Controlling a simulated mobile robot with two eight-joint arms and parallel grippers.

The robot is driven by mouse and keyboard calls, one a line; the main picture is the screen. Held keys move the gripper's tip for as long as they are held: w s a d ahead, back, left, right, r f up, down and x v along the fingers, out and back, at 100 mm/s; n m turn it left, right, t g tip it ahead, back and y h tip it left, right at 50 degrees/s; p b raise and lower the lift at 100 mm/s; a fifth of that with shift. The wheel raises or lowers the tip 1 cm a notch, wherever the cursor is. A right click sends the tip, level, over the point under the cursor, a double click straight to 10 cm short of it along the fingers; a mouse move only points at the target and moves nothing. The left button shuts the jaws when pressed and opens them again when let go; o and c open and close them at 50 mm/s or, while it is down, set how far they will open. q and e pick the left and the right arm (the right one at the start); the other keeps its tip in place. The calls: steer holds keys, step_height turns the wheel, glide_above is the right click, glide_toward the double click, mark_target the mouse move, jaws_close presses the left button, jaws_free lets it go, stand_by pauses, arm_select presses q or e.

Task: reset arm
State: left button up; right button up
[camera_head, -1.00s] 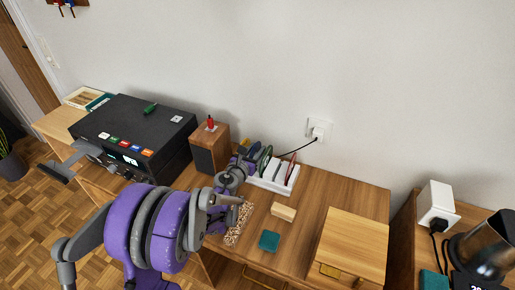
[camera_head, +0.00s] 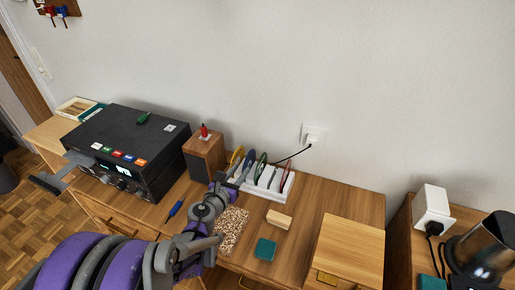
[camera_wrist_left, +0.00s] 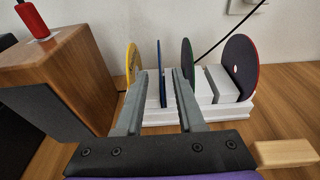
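My left arm comes in from the lower left in the head view, with purple and grey joints. My left gripper (camera_head: 229,177) is just in front of the white disc rack (camera_head: 272,190). In the left wrist view its two grey fingers (camera_wrist_left: 161,105) are apart, with nothing held between them. A blue disc (camera_wrist_left: 162,75) shows beyond the gap, standing in the rack between a yellow disc (camera_wrist_left: 133,65) and a green disc (camera_wrist_left: 187,62). A red-rimmed disc (camera_wrist_left: 240,68) stands further right. My right gripper is not in view.
A wooden speaker (camera_head: 205,158) with a red object on top stands left of the rack, beside a black device (camera_head: 133,145). A blue tool (camera_head: 174,211), speckled mat (camera_head: 231,232), wooden block (camera_head: 279,219), teal block (camera_head: 265,249) and wooden box (camera_head: 350,247) are on the desk.

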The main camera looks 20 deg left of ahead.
arm_select(q)
steer(key=shift+r, duration=0.1)
steer(key=s+r+n+g+y+p, duration=0.25)
steer(key=s+r+n+y, duration=0.35)
steer(key=n, duration=1.4)
steer(key=s+d+f+n+g+h+p, duration=0.1)
steer(key=s+d+f+n+g+h, duration=0.1)
steer(key=s+d+n, duration=0.5)
steer(key=s+d+f+n+g+h+p, duration=0.1)
steer(key=s+d+f+n+g+h, duration=0.2)
steer(key=s+n, duration=0.5)
steer(key=s+d+g+h, duration=0.1)
steer(key=s+d+g, duration=0.1)
steer(key=s+d, duration=0.1)
steer(key=shift+d+f+g+h, duration=0.3)
steer(key=shift+d+g+h, duration=0.05)
steer(key=shift+d+h, duration=0.05)
steer(key=shift+s, duration=0.1)
